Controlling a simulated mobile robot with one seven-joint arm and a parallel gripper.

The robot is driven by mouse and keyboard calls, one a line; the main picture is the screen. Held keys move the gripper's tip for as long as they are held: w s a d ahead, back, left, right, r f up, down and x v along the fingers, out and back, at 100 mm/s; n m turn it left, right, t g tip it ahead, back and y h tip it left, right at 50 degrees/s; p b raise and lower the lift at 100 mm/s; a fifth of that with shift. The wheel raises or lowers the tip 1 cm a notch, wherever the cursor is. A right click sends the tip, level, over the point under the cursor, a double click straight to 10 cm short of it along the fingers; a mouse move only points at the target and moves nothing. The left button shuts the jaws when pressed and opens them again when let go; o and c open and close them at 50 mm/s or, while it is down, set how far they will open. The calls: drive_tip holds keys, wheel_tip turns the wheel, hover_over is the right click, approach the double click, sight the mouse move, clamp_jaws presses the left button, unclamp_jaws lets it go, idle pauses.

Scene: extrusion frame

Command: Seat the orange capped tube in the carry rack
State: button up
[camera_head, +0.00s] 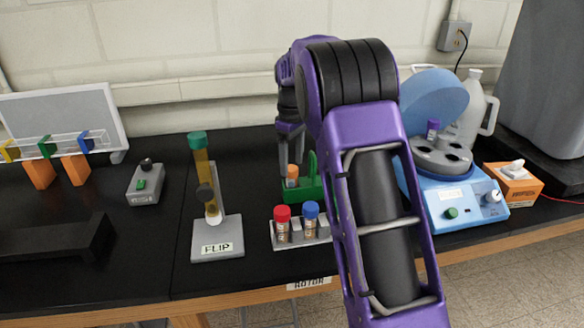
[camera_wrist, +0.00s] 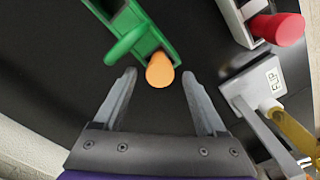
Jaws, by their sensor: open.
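The orange capped tube (camera_head: 292,171) appears upright at one end of the green carry rack (camera_head: 305,192). In the wrist view its orange cap (camera_wrist: 160,70) overlaps the end of the green rack (camera_wrist: 150,35). How deep the tube sits cannot be told. My gripper (camera_head: 291,157) is above the tube, pointing down. In the wrist view my gripper (camera_wrist: 159,76) is open, with one finger on each side of the cap and visible gaps between. My arm hides part of the rack in the head view.
A grey rack (camera_head: 290,242) with red-capped (camera_head: 282,222) and blue-capped (camera_head: 311,218) tubes stands in front. A blue centrifuge (camera_head: 455,205) with a raised lid stands at right.

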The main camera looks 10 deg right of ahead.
wheel_tip(320, 180, up, 10)
drive_tip(key=p, duration=0.1)
drive_tip(key=shift+f, duration=0.25)
